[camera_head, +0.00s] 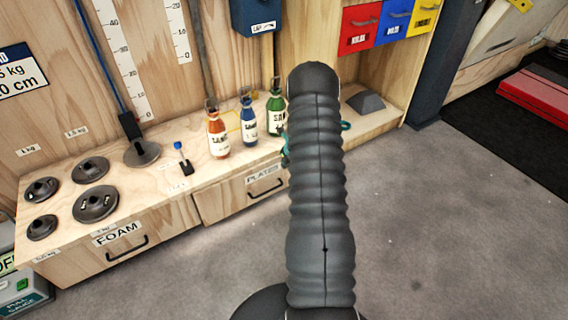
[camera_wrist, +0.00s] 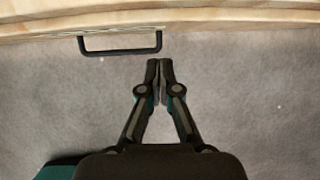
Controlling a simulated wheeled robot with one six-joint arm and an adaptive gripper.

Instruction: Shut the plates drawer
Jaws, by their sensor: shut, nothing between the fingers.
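The plates drawer (camera_head: 232,200) is a pale wooden front with a PLATES label and a dark bar handle (camera_head: 265,188), under the counter. Its right part is hidden behind my arm in the head view. Its front seems to stand slightly out from the counter; how far I cannot tell. In the wrist view a dark handle (camera_wrist: 120,50) sticks out from the wooden edge at the top. My gripper (camera_wrist: 159,65) is shut and empty, fingertips together, just right of that handle and apart from it over the grey floor. The head view mostly hides my gripper behind my arm.
The FOAM drawer (camera_head: 130,237) is left of the plates drawer. The counter (camera_head: 165,205) above carries dark weights (camera_head: 96,203) and orange, blue and green bottles (camera_head: 218,135). The floor (camera_head: 440,230) to the right is clear; a dark mat (camera_head: 510,120) lies beyond.

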